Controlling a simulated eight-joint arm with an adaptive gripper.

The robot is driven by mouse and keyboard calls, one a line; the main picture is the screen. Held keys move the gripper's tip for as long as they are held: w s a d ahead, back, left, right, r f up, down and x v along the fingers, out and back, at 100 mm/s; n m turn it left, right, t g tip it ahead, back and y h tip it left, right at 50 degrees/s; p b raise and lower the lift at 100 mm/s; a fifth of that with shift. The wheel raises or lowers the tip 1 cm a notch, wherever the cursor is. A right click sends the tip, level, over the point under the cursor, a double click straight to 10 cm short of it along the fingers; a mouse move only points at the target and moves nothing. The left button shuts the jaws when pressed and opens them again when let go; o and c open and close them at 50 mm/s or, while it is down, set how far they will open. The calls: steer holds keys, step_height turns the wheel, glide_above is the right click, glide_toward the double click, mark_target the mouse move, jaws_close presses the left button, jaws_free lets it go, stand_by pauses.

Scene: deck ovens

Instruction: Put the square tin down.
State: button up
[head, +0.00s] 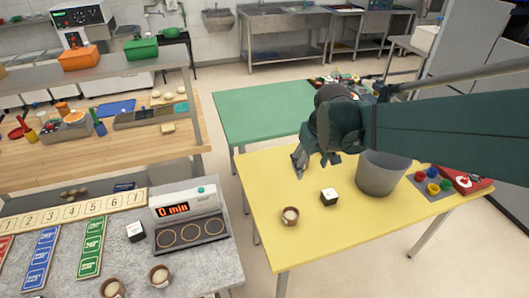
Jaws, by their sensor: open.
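A small square tin (329,197), dark-sided with a white top, stands upright on the yellow table (330,238). A similar square tin (135,232) stands on the grey counter at the left; I cannot tell which one the task means. My gripper (315,163) is open, with its fingers pointing down over the back left part of the yellow table. It shows nothing between its fingers. In the picture it is above and slightly left of the tin on the yellow table, apart from it.
A round brown cup (290,216) stands left of the tin on the yellow table. A grey bin (381,174) stands to its right, partly behind my arm. A green table (262,113) adjoins behind. The grey counter (190,262) holds a display unit (187,215). The yellow table's front is clear.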

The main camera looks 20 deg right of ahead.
steer(key=s+a+r+t, duration=0.2)
steer(key=s+a, duration=0.4)
steer(key=s+a+r+t, duration=0.2)
steer(key=s+a+r, duration=0.1)
steer(key=s+a, duration=0.4)
steer(key=shift+a+r+y, duration=0.15)
steer(key=shift+r+y, duration=0.2)
steer(key=shift+y, duration=0.05)
steer(key=shift+f, duration=0.15)
step_height(320, 180, down, 4)
steer(key=b, duration=0.4)
stand_by(1.2)
